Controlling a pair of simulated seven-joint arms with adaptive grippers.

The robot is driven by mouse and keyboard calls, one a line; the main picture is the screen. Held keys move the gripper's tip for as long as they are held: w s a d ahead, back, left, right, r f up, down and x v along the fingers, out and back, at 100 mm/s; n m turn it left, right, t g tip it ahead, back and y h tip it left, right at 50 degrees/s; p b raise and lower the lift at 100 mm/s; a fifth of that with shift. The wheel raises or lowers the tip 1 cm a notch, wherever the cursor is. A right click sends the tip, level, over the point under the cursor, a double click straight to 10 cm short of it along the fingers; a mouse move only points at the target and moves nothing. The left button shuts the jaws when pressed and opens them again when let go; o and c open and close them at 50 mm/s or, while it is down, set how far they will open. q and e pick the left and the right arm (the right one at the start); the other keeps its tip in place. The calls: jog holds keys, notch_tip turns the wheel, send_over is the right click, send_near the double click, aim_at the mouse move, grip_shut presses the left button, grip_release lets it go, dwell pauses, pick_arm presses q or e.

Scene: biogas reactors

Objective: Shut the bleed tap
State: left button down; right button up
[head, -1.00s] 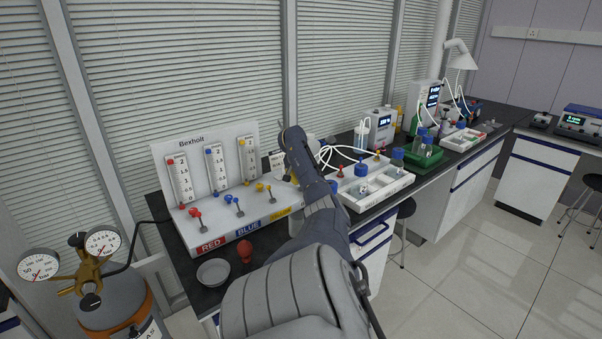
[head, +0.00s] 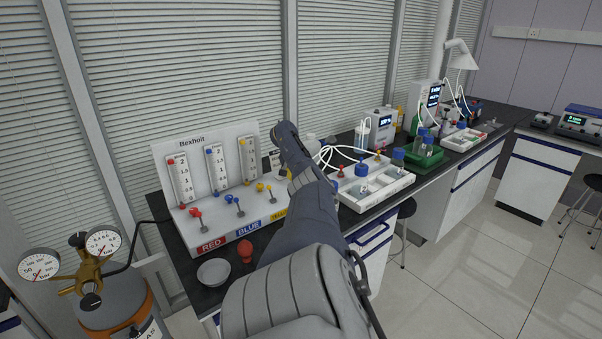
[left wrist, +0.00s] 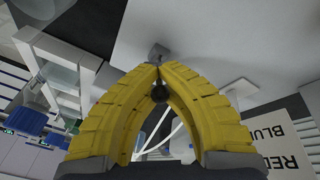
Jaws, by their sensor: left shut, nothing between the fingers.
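My left gripper (left wrist: 158,68) has yellow ribbed fingers that meet at their tips in the left wrist view, with nothing held. A small grey block (left wrist: 158,52) sits right at the fingertips; whether they touch it, and whether it is the bleed tap, I cannot tell. A dark round knob-like part (left wrist: 159,93) shows in the gap behind the tips. In the head view my left arm reaches past the right end of the white Bexholt flowmeter panel (head: 205,147), and hides the gripper and what is in front of it. My right gripper is not in view.
The panel has red (head: 195,212), blue (head: 234,203) and yellow (head: 264,188) taps. A white bowl (head: 213,272) and a red bulb (head: 245,251) are in front. A gas cylinder with gauges (head: 100,262) stands at left. A white tray (head: 378,195) lies right of my arm.

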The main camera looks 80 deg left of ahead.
pick_arm(q)
jog(key=shift+s+r, duration=0.1)
dwell(0.4)
jog(key=c, duration=2.1)
grip_release()
jog(key=o, duration=0.7)
jog(key=shift+o, duration=0.2)
jog(key=v, duration=1.2)
jog(key=shift+a, duration=0.25)
